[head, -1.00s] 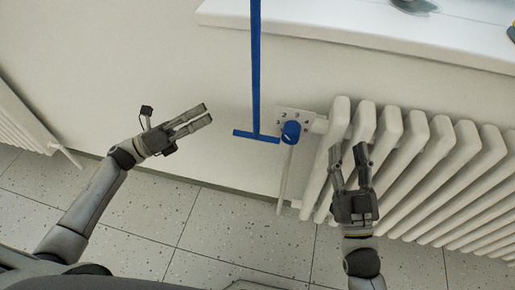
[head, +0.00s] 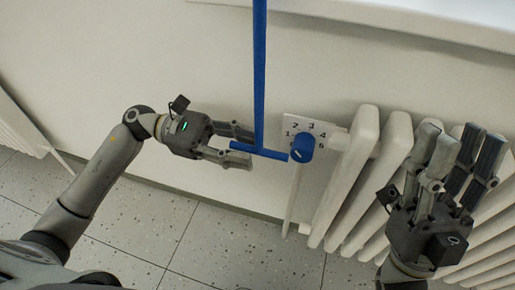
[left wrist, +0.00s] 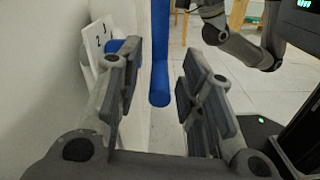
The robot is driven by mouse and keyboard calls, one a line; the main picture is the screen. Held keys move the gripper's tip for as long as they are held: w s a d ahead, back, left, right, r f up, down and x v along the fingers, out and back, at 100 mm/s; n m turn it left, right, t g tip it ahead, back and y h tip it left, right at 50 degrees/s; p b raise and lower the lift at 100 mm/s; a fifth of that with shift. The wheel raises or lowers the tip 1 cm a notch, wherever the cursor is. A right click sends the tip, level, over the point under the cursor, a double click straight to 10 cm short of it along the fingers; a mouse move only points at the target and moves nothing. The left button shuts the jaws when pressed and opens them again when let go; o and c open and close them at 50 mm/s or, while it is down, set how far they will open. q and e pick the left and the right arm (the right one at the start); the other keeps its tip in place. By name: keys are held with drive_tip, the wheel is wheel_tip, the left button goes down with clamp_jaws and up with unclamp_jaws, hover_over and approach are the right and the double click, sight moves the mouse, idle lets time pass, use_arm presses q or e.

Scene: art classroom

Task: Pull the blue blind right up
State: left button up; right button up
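The blue pull is a long strap (head: 259,70) hanging down in front of the wall in the head view, with a short blue crossbar (head: 265,153) at its lower end. My left gripper (head: 247,147) is open at the crossbar's left part, one finger above it and one below. In the left wrist view the blue pull (left wrist: 160,60) stands between the spread fingers of my left gripper (left wrist: 157,90), with gaps on both sides. My right gripper (head: 458,150) is open and empty in front of the radiator. The blind itself is not in view.
A white radiator (head: 345,180) fills the lower right. Its blue valve knob (head: 303,147) and numbered plate (head: 295,122) sit right beside the crossbar's right end. A white window sill (head: 420,25) juts out above. Another radiator (head: 25,125) stands at far left.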

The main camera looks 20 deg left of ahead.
sight(255, 150)
use_arm(q)
drive_tip(key=shift+d, duration=1.5)
drive_tip(key=shift+c, duration=0.2)
clamp_jaws()
